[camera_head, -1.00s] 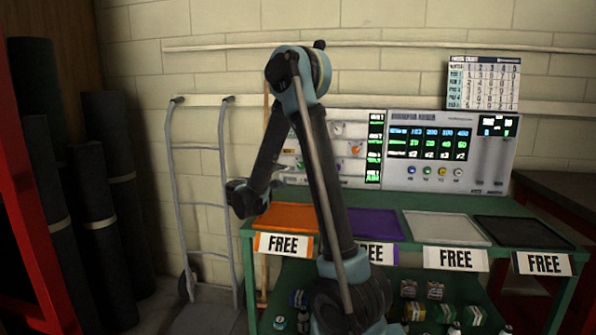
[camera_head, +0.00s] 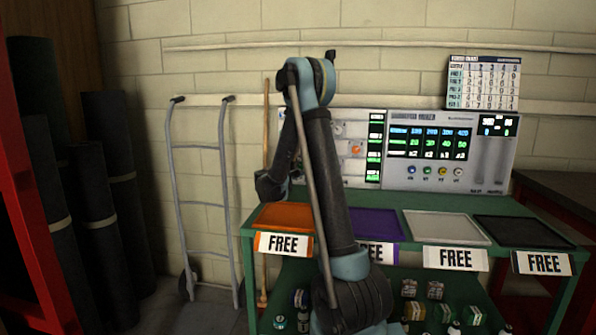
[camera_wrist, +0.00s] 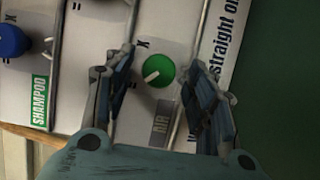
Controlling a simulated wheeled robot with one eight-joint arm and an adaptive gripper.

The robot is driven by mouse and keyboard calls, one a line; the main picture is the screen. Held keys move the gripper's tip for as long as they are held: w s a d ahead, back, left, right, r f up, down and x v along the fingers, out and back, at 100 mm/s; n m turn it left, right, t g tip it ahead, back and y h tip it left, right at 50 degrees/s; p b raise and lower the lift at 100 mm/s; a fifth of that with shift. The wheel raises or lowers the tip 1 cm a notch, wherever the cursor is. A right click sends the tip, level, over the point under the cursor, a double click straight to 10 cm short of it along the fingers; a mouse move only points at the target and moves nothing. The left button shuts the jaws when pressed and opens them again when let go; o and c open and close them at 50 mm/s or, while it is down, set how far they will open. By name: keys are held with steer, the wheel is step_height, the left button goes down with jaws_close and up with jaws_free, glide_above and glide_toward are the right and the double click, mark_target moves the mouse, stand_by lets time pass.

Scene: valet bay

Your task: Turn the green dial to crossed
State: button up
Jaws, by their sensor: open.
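The green dial (camera_wrist: 158,71) shows in the wrist view on a pale panel, with a white pointer line on its face. Marks beside it look like an X (camera_wrist: 143,44) and an equals sign; a label reading AIR (camera_wrist: 160,124) is below it. My gripper (camera_wrist: 167,72) is open, with one finger on each side of the dial in the picture and a gap to it on both sides; I cannot tell the depth. In the head view my arm hides the dial, and my gripper is hidden behind the arm.
A blue dial (camera_wrist: 12,40) with a SHAMPOO label (camera_wrist: 40,101) sits left in the wrist view. Thin rails run between the panel's sections. In the head view, trays such as the orange one (camera_head: 285,215) stand before the control panel (camera_head: 445,180). A hand truck (camera_head: 200,205) leans left.

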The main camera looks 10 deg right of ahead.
steer(key=shift+w, duration=0.1)
steer(key=shift+c, duration=0.5)
steer(key=c, duration=1)
steer(key=shift+m, duration=0.3)
steer(key=m, duration=0.1)
steer(key=m+g+y, duration=0.1)
steer(key=m, duration=0.1)
steer(key=shift+d+r+m, duration=0.15)
steer(key=shift+r+m, duration=0.05)
steer(key=shift+m, duration=0.1)
steer(key=shift+o, duration=0.2)
steer(key=m+y, duration=0.2)
steer(key=m, duration=0.1)
steer(key=shift+s+d+r+g, duration=0.1)
steer(key=shift+s+g, duration=0.1)
steer(key=shift+g, duration=0.1)
steer(key=m+y, duration=0.2)
steer(key=m, duration=0.1)
steer(key=shift+d+r+m+y, duration=0.1)
steer(key=shift+d+m+y, duration=0.05)
steer(key=shift+m+y, duration=0.15)
steer(key=shift+d+m+y, duration=0.1)
steer(key=shift+m+y, duration=0.8)
steer(key=shift+m, duration=0.5)
